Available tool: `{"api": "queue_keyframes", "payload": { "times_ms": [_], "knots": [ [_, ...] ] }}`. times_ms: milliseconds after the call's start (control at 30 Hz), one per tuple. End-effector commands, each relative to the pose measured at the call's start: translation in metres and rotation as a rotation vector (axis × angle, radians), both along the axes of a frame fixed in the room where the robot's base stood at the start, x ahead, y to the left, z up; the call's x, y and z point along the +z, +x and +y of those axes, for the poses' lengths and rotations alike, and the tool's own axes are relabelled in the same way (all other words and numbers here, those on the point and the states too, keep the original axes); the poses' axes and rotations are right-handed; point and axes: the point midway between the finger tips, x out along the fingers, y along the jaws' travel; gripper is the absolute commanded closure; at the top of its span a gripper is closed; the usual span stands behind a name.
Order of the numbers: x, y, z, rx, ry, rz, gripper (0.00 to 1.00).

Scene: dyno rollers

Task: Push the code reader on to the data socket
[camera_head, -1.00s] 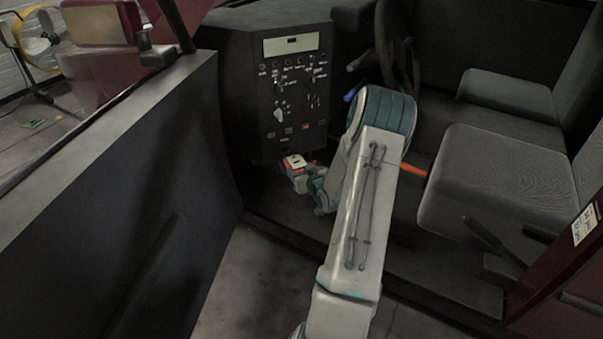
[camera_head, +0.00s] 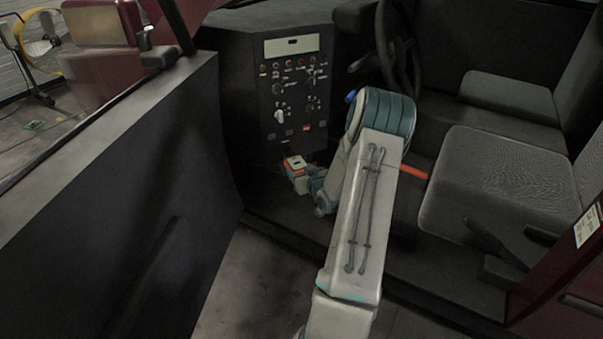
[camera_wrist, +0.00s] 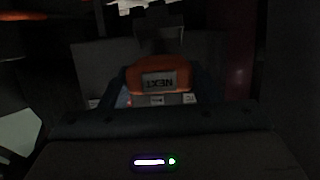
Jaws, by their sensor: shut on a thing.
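The code reader (camera_head: 294,163) is a small orange and white block below the dashboard panel in the head view. In the wrist view the code reader (camera_wrist: 160,70) shows its orange body and an upside-down label reading NEXT. My gripper (camera_head: 300,178) is shut on it under the panel. In the wrist view my gripper (camera_wrist: 160,100) has dark fingers on both sides of the reader. A dark block shows just beyond the reader there; I cannot tell whether it is the data socket or whether the two touch. The socket cannot be made out in the head view.
The dashboard panel (camera_head: 292,90) with knobs and a display rises above the gripper. The steering wheel (camera_head: 398,50) and grey seats (camera_head: 495,185) are to the right. The open dark door (camera_head: 110,200) stands on the left. The cab floor below is clear.

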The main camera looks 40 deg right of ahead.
Motion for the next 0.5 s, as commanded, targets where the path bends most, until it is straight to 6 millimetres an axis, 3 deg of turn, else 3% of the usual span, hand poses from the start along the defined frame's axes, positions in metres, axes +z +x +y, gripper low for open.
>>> {"api": "queue_keyframes", "payload": {
  "times_ms": [500],
  "knots": [
    [0.0006, 0.0052, -0.0012, 0.000, 0.000, -0.002, 0.68]
  ]
}}
